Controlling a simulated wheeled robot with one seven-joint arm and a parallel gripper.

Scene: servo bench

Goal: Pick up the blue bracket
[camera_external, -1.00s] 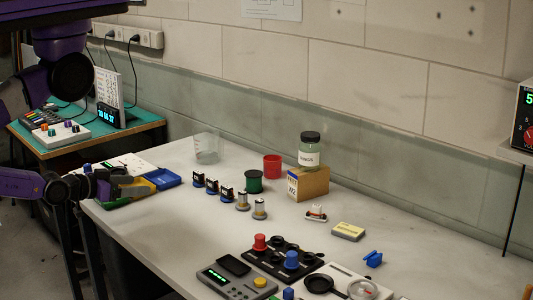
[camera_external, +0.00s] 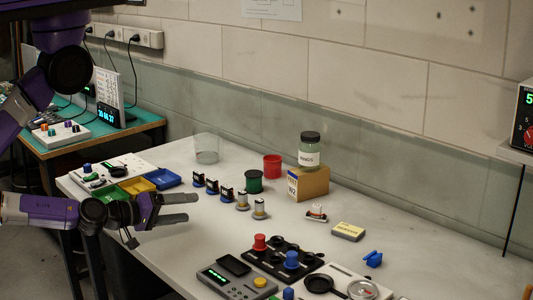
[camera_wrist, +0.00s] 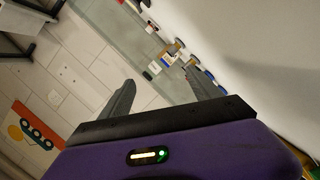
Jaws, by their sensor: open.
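The blue bracket (camera_external: 373,259) is a small blue piece lying on the white bench top, towards the right in the external view. It stands apart from the things around it. My gripper (camera_external: 182,208) is over the left front part of the bench, far to the left of the bracket. Its two grey fingers are apart with nothing between them. In the wrist view the open fingers of my gripper (camera_wrist: 160,92) point towards the wall and the bench. I cannot make out the bracket in the wrist view.
Near the bracket are a yellow box (camera_external: 348,231), a black tray (camera_external: 280,258) with red and blue knobs, and a black round pan (camera_external: 319,284). Servos (camera_external: 225,194), a green spool (camera_external: 254,182) and a jar (camera_external: 309,150) on a cardboard box stand further back. Bare bench lies right of my gripper.

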